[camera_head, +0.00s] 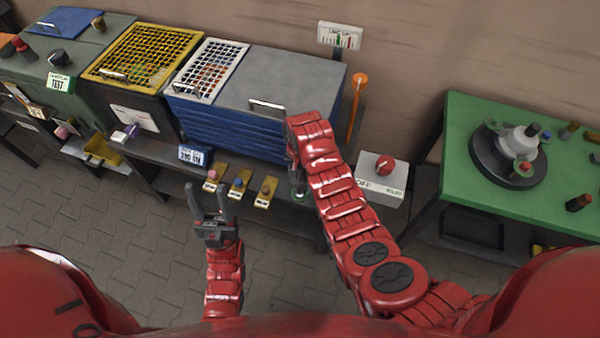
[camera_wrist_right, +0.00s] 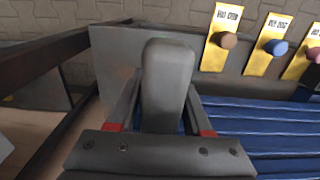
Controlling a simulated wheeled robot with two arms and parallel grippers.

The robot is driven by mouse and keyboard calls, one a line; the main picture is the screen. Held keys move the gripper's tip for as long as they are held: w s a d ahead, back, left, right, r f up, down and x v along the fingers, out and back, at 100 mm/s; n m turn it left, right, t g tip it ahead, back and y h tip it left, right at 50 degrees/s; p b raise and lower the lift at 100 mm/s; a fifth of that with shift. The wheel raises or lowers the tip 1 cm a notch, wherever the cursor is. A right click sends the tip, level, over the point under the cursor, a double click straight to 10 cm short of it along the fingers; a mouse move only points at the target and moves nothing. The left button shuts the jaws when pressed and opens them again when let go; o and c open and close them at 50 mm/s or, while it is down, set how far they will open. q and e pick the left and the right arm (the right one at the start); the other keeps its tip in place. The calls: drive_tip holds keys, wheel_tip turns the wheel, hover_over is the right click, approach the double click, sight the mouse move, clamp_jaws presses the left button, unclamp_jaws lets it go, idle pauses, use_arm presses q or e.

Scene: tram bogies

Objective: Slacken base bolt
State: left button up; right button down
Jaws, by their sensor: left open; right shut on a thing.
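My right gripper (camera_head: 297,182) is beside the front right of the blue drawer cabinet, partly hidden by my right arm. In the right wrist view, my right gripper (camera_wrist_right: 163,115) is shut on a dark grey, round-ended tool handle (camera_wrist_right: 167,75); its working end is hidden. My left gripper (camera_head: 209,198) is open and empty, in front of the bench. On the green table (camera_head: 470,120) at the right, a grey fixture (camera_head: 520,145) stands on a round black base (camera_head: 488,160), with a red knob and a dark knob. I cannot tell which part is the base bolt.
Three yellow tags with pink, blue and brown knobs hang at the bench front (camera_head: 240,183). The blue drawer cabinet (camera_head: 235,128) stands behind them. A white box (camera_head: 382,187) with a red knob and an orange-handled tool (camera_head: 357,95) are right of my right arm.

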drive_tip(key=shift+f, duration=0.1)
drive_tip(key=shift+f+b, duration=2.1)
drive_tip(key=shift+f, duration=1.15)
